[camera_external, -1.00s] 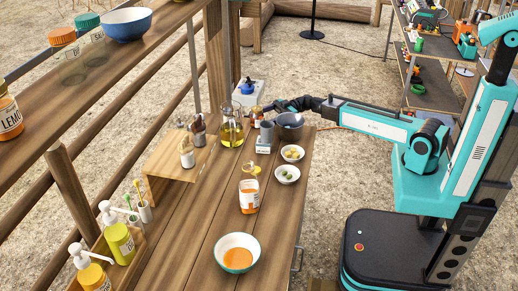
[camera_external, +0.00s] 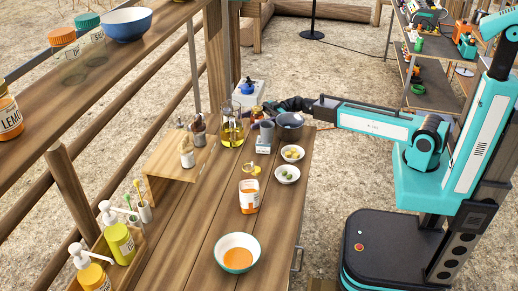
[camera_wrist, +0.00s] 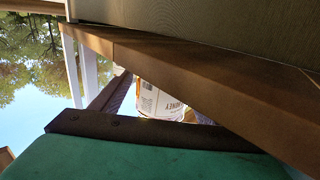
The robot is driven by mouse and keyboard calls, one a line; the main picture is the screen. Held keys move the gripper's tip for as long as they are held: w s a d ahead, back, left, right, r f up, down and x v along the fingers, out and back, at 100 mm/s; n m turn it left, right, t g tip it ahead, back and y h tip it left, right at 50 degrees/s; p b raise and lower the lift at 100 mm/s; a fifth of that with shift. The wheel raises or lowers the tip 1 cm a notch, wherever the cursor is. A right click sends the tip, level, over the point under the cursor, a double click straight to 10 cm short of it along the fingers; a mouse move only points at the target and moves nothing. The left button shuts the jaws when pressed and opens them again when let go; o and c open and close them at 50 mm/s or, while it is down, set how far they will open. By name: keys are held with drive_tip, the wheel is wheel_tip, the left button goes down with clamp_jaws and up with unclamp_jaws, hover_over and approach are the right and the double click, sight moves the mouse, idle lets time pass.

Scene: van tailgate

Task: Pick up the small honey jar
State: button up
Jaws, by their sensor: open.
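The small honey jar (camera_external: 257,113) stands at the far end of the wooden table, beside the glass jug of yellow oil. My gripper (camera_external: 266,107) is open at the jar, reaching in from the right. In the wrist view my gripper (camera_wrist: 158,108) has one dark finger on each side of the jar. I cannot tell whether either finger touches it.
The glass jug (camera_external: 232,133) is close left of the jar. A grey cup (camera_external: 267,130) and a dark pot (camera_external: 289,125) stand just in front and right. A white box with a blue top (camera_external: 248,93) is behind. Small bowls (camera_external: 287,175) line the right edge.

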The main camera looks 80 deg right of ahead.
drive_tip(key=shift+w+a, duration=0.4)
drive_tip(key=shift+a, duration=0.05)
drive_tip(key=c, duration=1.4)
drive_tip(key=shift+r, duration=0.1)
wheel_tip(320, 180, up, 10)
drive_tip(key=b, duration=0.1)
idle(0.7)
